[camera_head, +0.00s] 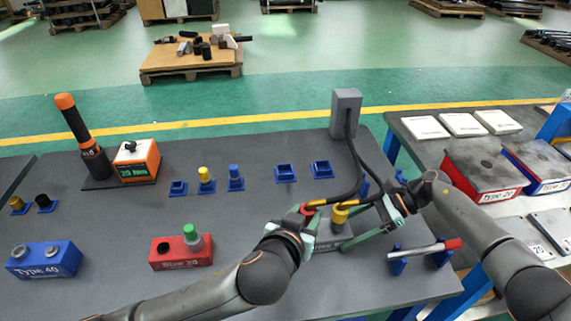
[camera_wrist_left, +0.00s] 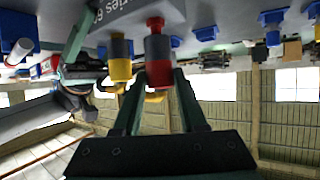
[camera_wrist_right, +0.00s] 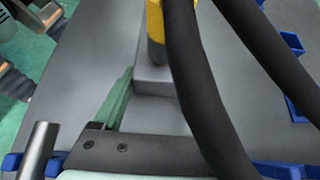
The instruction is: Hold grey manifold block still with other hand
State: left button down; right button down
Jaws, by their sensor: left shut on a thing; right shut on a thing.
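The grey manifold block (camera_head: 328,245) lies on the dark table and is partly hidden by both grippers. It also shows at the top of the left wrist view (camera_wrist_left: 140,14), with "Series" lettering, and in the right wrist view (camera_wrist_right: 160,82). A yellow-and-grey fitting (camera_head: 339,214) stands on it. My left gripper (camera_head: 308,222) is shut on the red-and-grey fitting (camera_wrist_left: 158,50), beside the yellow one. My right gripper (camera_head: 352,228) is shut on the block from the right; one green finger lies along its side in the right wrist view, and hoses hide the other.
Black hoses (camera_head: 355,150) run from a grey post (camera_head: 346,113) down over the block, close to my right gripper. A metal bar with a red end (camera_head: 425,251) rests on blue holders at the front right. A red Size 20 block (camera_head: 181,252) stands left.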

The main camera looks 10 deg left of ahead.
pick_arm(q)
jog(key=shift+f, duration=0.45)
jog(key=shift+f, duration=0.25)
jog(key=shift+c, duration=1.9)
grip_release()
jog(key=shift+v, duration=2.55)
pick_arm(e)
jog(key=shift+r, duration=0.1)
pick_arm(q)
notch_tip(320, 180, up, 10)
